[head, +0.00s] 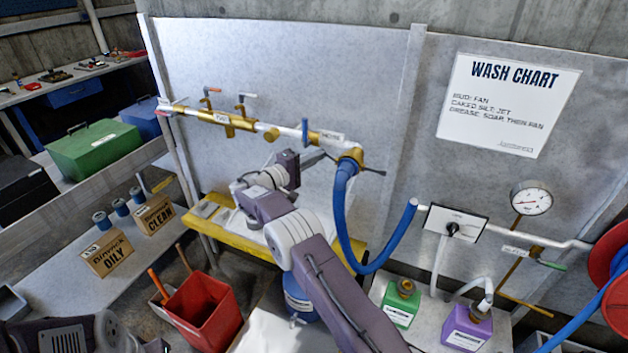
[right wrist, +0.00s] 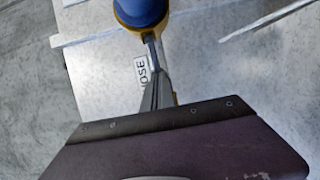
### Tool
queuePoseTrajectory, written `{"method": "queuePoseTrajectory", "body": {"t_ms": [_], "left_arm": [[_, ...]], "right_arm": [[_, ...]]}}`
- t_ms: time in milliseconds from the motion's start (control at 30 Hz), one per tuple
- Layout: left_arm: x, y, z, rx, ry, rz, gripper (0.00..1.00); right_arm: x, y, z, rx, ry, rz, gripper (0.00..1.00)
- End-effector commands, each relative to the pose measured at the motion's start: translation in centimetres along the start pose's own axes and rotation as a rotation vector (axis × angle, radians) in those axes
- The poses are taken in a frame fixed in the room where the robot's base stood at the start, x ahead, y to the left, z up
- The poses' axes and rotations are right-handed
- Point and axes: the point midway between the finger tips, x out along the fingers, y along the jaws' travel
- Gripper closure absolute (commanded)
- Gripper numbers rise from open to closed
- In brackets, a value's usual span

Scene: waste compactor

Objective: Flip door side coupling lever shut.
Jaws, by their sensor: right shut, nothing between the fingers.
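A brass hose coupling (head: 350,160) joins the right end of the white pipe to the blue hose (head: 345,215), beside a HOSE label (head: 332,136). One dark lever (head: 374,171) sticks out from the coupling's right side. Any lever on its left side is hard to tell from my fingertips. My right gripper (head: 318,157) is shut and empty, its fingers pointing at the coupling's left side. In the right wrist view the shut fingers (right wrist: 157,80) reach up to just below the coupling and blue hose end (right wrist: 140,12); I cannot tell whether they touch. My left gripper is out of view.
The pipe carries a brass tee (head: 225,119) and small valve handles along the grey panel. A yellow-edged bench (head: 235,240) stands below. A red bucket (head: 203,310) stands left.

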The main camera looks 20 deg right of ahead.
Motion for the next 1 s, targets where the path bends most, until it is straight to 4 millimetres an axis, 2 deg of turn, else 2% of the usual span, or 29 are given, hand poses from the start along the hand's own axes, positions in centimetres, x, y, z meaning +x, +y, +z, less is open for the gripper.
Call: {"method": "queuePoseTrajectory", "body": {"t_ms": [33,200,600,1000], "left_arm": [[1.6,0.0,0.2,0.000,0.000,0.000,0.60],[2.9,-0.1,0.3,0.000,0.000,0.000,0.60],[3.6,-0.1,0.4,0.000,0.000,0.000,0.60],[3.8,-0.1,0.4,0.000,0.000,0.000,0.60]], "right_arm": [[0.3,-0.7,-0.1,0.004,0.000,0.001,1.00],[1.2,-0.3,-0.5,0.002,0.001,0.001,1.00],[3.2,0.1,-0.6,0.001,0.001,0.002,1.00],[4.1,0.1,-0.6,0.000,0.002,0.001,1.00]]}}
